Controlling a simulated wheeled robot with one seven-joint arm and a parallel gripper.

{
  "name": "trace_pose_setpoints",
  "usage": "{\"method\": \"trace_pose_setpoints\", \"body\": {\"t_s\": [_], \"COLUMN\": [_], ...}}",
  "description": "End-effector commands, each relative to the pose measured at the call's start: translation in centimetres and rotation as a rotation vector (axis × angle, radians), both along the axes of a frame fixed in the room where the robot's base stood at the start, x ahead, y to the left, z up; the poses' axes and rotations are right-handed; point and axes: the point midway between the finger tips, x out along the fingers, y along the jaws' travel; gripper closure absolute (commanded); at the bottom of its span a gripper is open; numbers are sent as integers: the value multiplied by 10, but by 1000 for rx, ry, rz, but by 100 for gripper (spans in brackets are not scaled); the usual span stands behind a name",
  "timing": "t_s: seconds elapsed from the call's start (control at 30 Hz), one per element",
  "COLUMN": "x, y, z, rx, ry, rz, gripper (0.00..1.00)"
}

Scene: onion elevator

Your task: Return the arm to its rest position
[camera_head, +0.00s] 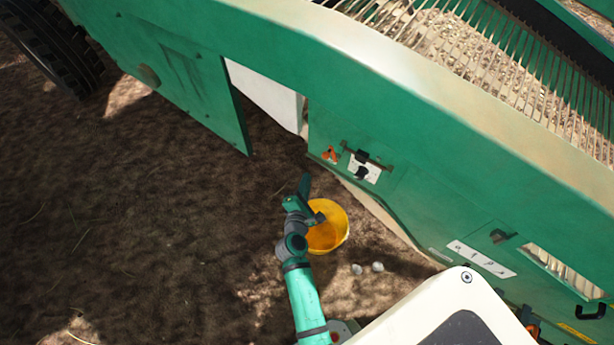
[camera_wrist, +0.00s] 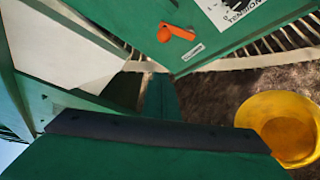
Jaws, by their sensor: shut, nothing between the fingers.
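My green and grey arm reaches up from the bottom middle of the head view. My gripper (camera_head: 305,185) is at its far end, beside the green machine's side and partly over the yellow bucket (camera_head: 327,232). The gripper is shut with nothing in it.
The green machine (camera_head: 400,130) runs diagonally across the head view, with a panel and an orange handle (camera_head: 330,155). The orange handle also shows in the wrist view (camera_wrist: 175,32). Two pale stones (camera_head: 367,268) lie near the bucket. Bare soil (camera_head: 140,220) is open at the left.

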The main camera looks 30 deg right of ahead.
Motion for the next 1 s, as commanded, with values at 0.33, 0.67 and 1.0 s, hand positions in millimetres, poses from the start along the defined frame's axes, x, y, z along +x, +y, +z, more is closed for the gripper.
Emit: {"method": "trace_pose_setpoints", "body": {"t_s": [0.33,0.67,1.0], "x": [1,-10,-95], "y": [1,13,115], "z": [0,-5,-14], "rx": [0,46,495], "ry": [-1,-23,-228], "rz": [3,17,120], "gripper": [100,100,100]}}
